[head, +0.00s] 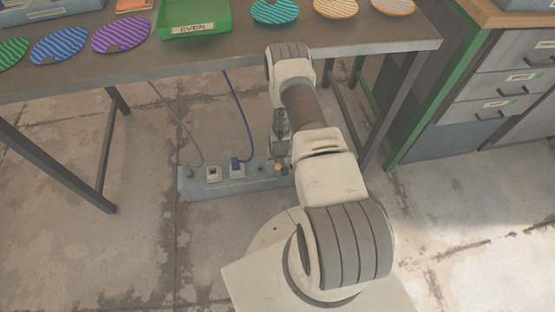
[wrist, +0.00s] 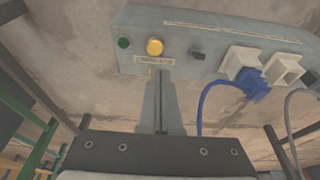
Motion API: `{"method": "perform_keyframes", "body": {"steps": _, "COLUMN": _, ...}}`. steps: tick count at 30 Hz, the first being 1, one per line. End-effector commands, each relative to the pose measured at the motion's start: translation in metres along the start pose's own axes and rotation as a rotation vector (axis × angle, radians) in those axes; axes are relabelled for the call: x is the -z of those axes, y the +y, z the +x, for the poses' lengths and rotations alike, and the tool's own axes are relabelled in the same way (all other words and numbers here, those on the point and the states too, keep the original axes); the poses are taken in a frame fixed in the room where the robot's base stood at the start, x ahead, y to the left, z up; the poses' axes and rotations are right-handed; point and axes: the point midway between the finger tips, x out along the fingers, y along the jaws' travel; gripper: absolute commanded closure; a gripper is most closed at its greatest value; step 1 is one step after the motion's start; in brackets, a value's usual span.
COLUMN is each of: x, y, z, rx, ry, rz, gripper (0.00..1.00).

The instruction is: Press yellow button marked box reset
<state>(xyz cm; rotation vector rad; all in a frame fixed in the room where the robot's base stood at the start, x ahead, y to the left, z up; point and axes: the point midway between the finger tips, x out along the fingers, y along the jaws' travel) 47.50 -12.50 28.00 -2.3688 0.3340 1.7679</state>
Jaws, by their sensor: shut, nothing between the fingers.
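A grey-blue power box (head: 200,186) lies on the floor under the table, and it fills the top of the wrist view (wrist: 215,62). A round yellow button (wrist: 155,47) sits near its left end there, with a small label (wrist: 154,61) below it whose text I cannot read. The yellow button also shows small in the head view (head: 279,168). My gripper (wrist: 159,74) is shut and empty, its fingertips just below the label and button in the wrist view. Whether they touch the box I cannot tell. In the head view my gripper (head: 281,150) is partly hidden by my arm.
The table (head: 345,52) with plates and a green tray (head: 196,31) stands above; drawers (head: 505,80) are right.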

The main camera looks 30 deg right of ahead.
Motion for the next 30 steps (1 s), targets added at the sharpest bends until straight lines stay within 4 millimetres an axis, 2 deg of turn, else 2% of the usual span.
{"method": "perform_keyframes", "body": {"steps": 1, "x": -0.002, "y": 0.0, "z": 0.018, "rx": 0.0, "ry": -0.001, "rz": 0.0, "gripper": 1.0}}
{"method": "perform_keyframes", "body": {"steps": 6, "x": -0.002, "y": 0.0, "z": 0.053, "rx": 0.0, "ry": 0.0, "rz": 0.0, "gripper": 1.0}}
{"method": "perform_keyframes", "body": {"steps": 12, "x": -0.009, "y": 0.0, "z": 0.077, "rx": 0.0, "ry": -0.001, "rz": 0.0, "gripper": 1.0}}
{"method": "perform_keyframes", "body": {"steps": 30, "x": -0.013, "y": 0.0, "z": 0.087, "rx": 0.0, "ry": -0.001, "rz": 0.0, "gripper": 1.0}}
